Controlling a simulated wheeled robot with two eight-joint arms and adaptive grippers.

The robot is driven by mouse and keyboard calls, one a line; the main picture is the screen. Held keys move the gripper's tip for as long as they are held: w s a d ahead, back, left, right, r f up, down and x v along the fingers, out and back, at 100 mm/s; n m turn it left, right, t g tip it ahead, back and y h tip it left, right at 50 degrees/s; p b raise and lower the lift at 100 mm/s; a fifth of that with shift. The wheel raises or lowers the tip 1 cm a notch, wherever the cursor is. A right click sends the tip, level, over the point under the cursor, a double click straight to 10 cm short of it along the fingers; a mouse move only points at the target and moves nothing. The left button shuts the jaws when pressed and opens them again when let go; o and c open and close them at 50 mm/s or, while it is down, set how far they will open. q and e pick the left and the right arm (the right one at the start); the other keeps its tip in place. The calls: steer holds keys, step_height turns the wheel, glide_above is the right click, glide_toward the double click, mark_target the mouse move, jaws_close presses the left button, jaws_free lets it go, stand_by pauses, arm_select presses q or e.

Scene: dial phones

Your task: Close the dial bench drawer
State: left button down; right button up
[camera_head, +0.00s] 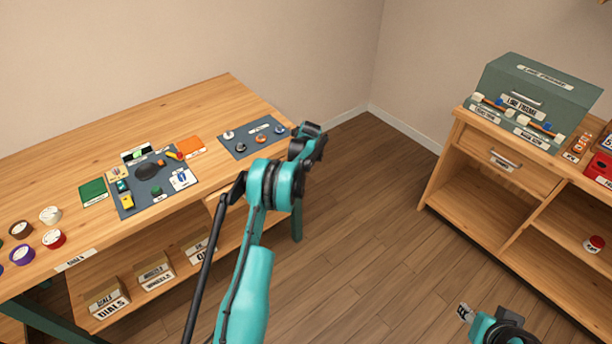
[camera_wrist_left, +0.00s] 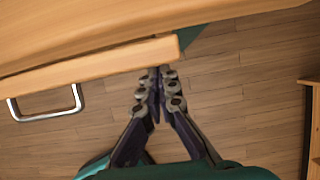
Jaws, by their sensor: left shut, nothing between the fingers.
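The dial bench (camera_head: 120,195) is a wooden table at the left of the head view. Its drawer front (camera_wrist_left: 110,62) with a metal handle (camera_wrist_left: 45,105) shows in the left wrist view. The drawer seems to stand out a little from under the tabletop; how far I cannot tell. In the head view my arm hides most of it. My left gripper (camera_wrist_left: 165,75) is shut and empty, its fingertips close to the right end of the drawer front; contact is unclear. It also shows in the head view (camera_head: 310,143). My right gripper (camera_head: 464,312) is low at the bottom right, over the floor.
Dials, parts and grey mats (camera_head: 255,138) lie on the bench top. Labelled boxes (camera_head: 107,300) stand on its lower shelf. A wooden cabinet (camera_head: 440,190) with a green case (camera_head: 535,95) stands at the right. Wooden floor (camera_head: 365,220) lies open between them.

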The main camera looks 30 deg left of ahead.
arm_select(q)
steer(key=a, duration=0.1)
steer(key=w+a, duration=0.1)
steer(key=shift+a, duration=0.35)
steer(key=shift+w+a+r, duration=0.1)
steer(key=shift+w+a, duration=0.05)
steer(key=shift+a, duration=0.05)
arm_select(e)
steer(key=shift+w+d, duration=0.2)
steer(key=shift+w, duration=0.25)
arm_select(q)
steer(key=shift+a, duration=0.1)
